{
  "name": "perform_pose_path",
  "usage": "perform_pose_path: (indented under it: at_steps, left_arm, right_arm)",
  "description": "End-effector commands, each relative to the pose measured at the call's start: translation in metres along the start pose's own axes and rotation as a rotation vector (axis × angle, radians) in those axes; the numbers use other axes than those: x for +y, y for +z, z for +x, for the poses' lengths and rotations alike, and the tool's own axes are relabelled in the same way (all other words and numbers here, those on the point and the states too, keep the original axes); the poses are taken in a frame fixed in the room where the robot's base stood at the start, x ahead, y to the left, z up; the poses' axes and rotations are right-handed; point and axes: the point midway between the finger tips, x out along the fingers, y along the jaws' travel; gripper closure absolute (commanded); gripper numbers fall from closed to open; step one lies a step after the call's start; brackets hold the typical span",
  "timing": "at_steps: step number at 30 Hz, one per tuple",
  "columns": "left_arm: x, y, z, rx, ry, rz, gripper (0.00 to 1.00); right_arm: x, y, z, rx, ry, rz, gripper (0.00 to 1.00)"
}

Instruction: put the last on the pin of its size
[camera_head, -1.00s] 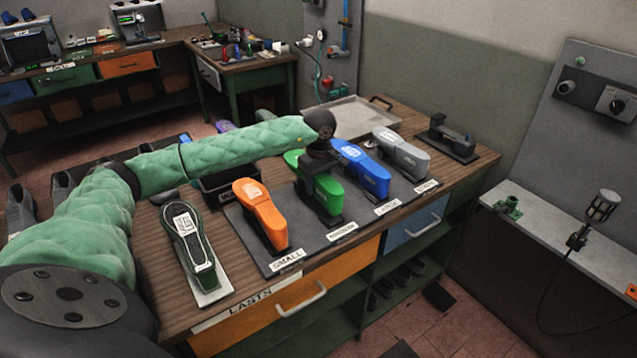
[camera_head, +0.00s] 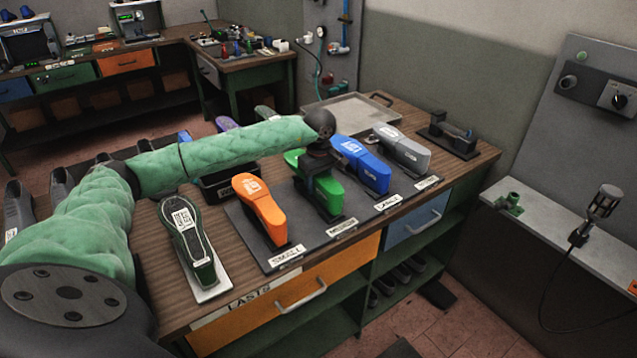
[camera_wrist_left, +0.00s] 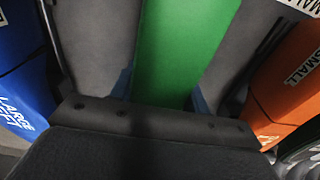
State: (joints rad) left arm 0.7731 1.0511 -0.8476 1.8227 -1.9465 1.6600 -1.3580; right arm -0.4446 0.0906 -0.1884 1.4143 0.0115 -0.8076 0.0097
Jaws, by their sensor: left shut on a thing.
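My left gripper (camera_head: 322,178) reaches down over the rack and is shut on the green last (camera_head: 328,196). The green last sits in the row at the place labelled medium, between the orange last (camera_head: 259,208) and the blue last (camera_head: 361,165). In the left wrist view the green last (camera_wrist_left: 185,45) runs between the two fingers, with the blue last (camera_wrist_left: 18,75) at the left and the orange last (camera_wrist_left: 290,80) at the right. The pin under the green last is hidden, so I cannot tell how it is seated. My right gripper is not in view.
The dark rack board (camera_head: 262,256) carries size labels along its front. A grey last (camera_head: 403,150) stands at its right end. A green-edged shoe sole piece (camera_head: 186,238) lies on a plate at the left. A metal tray (camera_head: 350,115) and a dark fixture (camera_head: 447,138) stand behind.

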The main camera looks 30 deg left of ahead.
Motion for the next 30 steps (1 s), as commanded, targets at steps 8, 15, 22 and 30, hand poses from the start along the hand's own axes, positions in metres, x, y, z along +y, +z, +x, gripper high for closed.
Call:
perform_pose_path:
  at_steps: [8, 15, 22, 30]
  left_arm:
    - [0.0002, -0.0002, -0.0007, 0.000, 0.001, 0.000, 0.90]
    - [0.0002, -0.0001, 0.0015, 0.000, 0.001, 0.000, 0.90]
    - [0.0002, -0.0001, 0.0040, 0.000, 0.001, 0.000, 0.90]
    - [0.0002, 0.0000, 0.0068, 0.000, 0.001, 0.000, 0.90]
  right_arm:
    - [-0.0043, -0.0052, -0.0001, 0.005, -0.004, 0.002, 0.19]
    - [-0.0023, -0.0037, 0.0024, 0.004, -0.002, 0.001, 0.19]
    - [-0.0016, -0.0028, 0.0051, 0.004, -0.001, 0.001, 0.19]
    - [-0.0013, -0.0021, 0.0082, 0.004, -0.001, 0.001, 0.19]
